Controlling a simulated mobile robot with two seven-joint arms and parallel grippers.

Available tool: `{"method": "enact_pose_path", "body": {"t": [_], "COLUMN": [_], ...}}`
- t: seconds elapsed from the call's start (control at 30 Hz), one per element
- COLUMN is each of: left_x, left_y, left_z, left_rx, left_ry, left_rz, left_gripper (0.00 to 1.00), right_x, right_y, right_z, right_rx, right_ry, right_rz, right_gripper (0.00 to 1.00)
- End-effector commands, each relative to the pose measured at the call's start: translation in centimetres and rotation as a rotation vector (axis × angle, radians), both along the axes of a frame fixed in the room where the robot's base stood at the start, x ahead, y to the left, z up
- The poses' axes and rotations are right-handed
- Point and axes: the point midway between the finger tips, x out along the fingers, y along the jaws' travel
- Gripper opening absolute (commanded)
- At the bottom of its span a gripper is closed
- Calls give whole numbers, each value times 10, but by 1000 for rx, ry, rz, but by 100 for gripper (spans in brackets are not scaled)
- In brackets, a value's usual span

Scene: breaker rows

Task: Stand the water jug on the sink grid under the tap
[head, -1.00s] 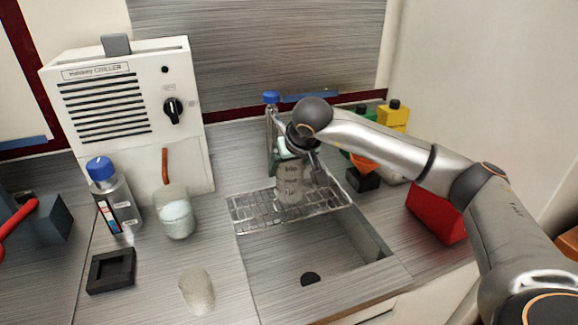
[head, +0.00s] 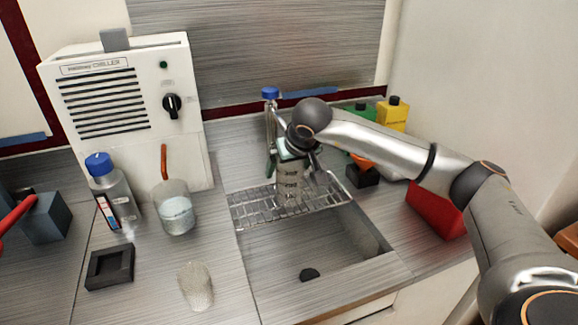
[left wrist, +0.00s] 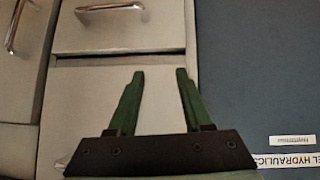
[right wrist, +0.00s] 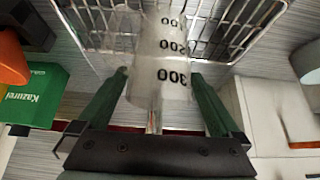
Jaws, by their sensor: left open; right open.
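The clear water jug (head: 289,184), with dark graduation marks, stands upright on the wire sink grid (head: 245,212). Its marks show large in the right wrist view (right wrist: 165,75). The tap (head: 270,115), with a blue top, stands behind it; my right arm partly hides the spout, so I cannot tell whether it is directly above the jug. My right gripper (right wrist: 159,76) is open, with its green fingers either side of the jug; contact is unclear. My left gripper (left wrist: 160,75) is open and empty, in front of pale drawers.
The sink basin (head: 300,250) is open in front of the grid. A beaker (head: 175,210), a blue-capped bottle (head: 116,200), a black tray (head: 109,268) and a clear glass (head: 195,286) stand left. A red block (head: 436,210) and yellow bottle (head: 392,114) are right.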

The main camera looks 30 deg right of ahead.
Motion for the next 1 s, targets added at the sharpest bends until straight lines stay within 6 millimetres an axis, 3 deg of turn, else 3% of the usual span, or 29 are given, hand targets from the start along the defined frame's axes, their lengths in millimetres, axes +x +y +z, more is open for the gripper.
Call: {"method": "enact_pose_path", "body": {"t": [0.17,0.6,0.8,1.0], "left_x": [1,-1,-3,-3], "left_y": [6,10,9,9], "left_z": [7,4,5,4], "left_rx": [7,14,12,11], "left_ry": [-8,1,0,2], "left_rz": [10,16,16,16], "left_gripper": [50,50,50,50], "right_x": [-2,-51,-61,-62], "right_y": [-1,12,14,15], "right_z": [23,100,113,114], "right_rx": [0,0,0,0], "right_ry": [-13,-10,-8,-6], "right_rz": [-3,-1,-1,-1], "right_gripper": [100,100,100,100]}}
